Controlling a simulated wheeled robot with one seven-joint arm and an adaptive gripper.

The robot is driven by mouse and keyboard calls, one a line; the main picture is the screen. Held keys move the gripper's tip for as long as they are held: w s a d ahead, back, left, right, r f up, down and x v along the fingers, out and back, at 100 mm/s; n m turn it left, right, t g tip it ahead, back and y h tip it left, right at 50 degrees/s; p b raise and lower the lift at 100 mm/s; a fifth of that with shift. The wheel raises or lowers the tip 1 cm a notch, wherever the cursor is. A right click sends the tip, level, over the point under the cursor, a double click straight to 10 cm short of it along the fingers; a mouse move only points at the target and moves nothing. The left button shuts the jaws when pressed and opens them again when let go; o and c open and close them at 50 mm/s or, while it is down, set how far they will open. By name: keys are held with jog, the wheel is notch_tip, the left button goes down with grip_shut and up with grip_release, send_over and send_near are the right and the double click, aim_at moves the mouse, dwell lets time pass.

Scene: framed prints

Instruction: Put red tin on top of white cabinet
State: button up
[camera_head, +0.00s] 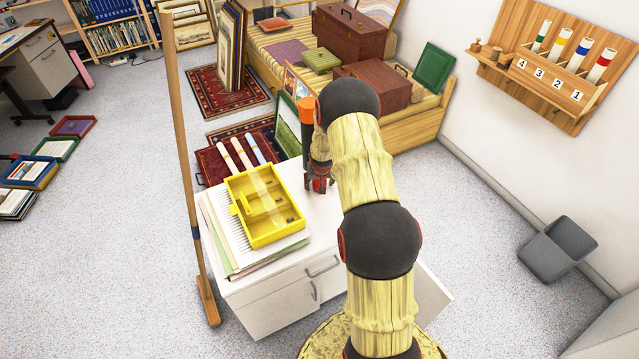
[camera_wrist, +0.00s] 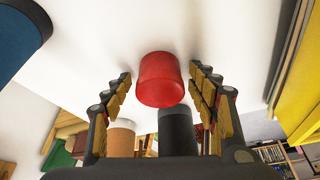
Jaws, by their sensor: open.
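The red tin (camera_wrist: 161,80) is in the wrist view, between the two fingers of my gripper (camera_wrist: 160,75). The fingers are spread, with a small gap on each side of the tin. The tin appears to rest on the white top of the cabinet (camera_wrist: 90,55). In the head view, the white cabinet (camera_head: 308,218) is at the centre, and my gripper (camera_head: 319,186) is low at the right back part of its top. I cannot clearly make out the tin there beside my arm.
A yellow tray (camera_head: 285,236) lies on papers on the cabinet's left part. A wooden pole (camera_head: 181,130) stands left of the cabinet. A bed with cases (camera_head: 350,35) is behind. A grey bin (camera_head: 558,249) is at the right. A blue object (camera_wrist: 20,40) is in the wrist view's upper left.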

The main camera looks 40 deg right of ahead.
jog(key=shift+r, duration=0.25)
jog(key=s+a+r+n+p, duration=0.1)
jog(key=s+a+r, duration=0.2)
jog(key=a+r, duration=0.65)
jog(key=s+a+r+n+t+p, duration=0.1)
jog(key=s+a+r+p, duration=0.2)
jog(key=r, duration=1.1)
jog(key=s+a+r+n, duration=0.1)
jog(key=s+a+r, duration=0.2)
jog(key=a+r, duration=0.7)
jog(key=s+a+r+n+y, duration=0.1)
jog(key=s+a+r, duration=0.3)
jog(key=s, duration=0.3)
jog(key=s+a+r+n, duration=0.1)
jog(key=s+a+r, duration=0.3)
jog(key=s, duration=0.3)
jog(key=s+a+r+n+t+y, duration=0.1)
jog(key=s+a+r+n, duration=0.1)
jog(key=s+a+r, duration=0.2)
jog(key=s+a, duration=0.2)
jog(key=s, duration=0.2)
jog(key=shift+a+r+y, duration=0.15)
jog(key=shift+a+y, duration=0.15)
jog(key=shift+s+d, duration=0.1)
